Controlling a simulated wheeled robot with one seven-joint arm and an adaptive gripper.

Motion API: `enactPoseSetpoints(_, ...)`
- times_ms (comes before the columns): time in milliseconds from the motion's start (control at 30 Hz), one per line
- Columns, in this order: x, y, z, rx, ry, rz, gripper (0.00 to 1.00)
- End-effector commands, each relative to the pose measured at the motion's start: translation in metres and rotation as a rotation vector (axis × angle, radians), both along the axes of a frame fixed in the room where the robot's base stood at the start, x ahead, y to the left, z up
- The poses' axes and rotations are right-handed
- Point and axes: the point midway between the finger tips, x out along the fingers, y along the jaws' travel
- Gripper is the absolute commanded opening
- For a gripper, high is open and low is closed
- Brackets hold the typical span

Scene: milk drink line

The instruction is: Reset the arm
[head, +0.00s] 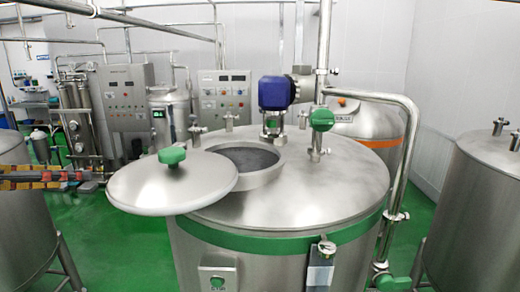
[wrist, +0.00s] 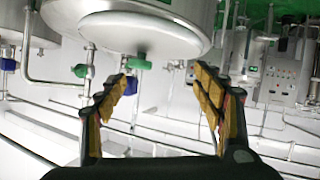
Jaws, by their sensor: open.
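My gripper (wrist: 165,76) shows in the wrist view with its two yellow-padded fingers spread apart and nothing between them. The wrist view appears upside down, with the green floor at the top. A round steel lid (head: 172,190) with a green knob (head: 172,157) lies at the left of the large tank (head: 270,250) in the head view, overhanging its edge. The lid (wrist: 140,35) and its green knob (wrist: 138,64) also show in the wrist view, beyond the fingers and apart from them.
The round tank opening (head: 248,158) is uncovered beside the lid. A blue motor (head: 275,93), a green valve (head: 322,119) and a tall bent pipe (head: 400,150) stand on or by the tank. Another tank (head: 475,215) is at the right. Control cabinets (head: 126,98) stand behind.

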Motion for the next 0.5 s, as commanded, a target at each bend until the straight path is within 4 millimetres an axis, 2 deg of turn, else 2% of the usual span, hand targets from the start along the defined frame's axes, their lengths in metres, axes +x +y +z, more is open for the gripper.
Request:
enactPoseSetpoints(167,0.003,0.03,-0.041,-0.132,0.09,0.137,0.68)
enactPoseSetpoints(333,-0.001,0.054,-0.092,-0.278,0.208,0.3,0.68)
enactPoseSetpoints(433,-0.003,0.057,-0.125,-0.366,0.297,0.415,0.68)
enactPoseSetpoints(500,0.0,0.047,-0.152,-0.42,0.372,0.491,0.68)
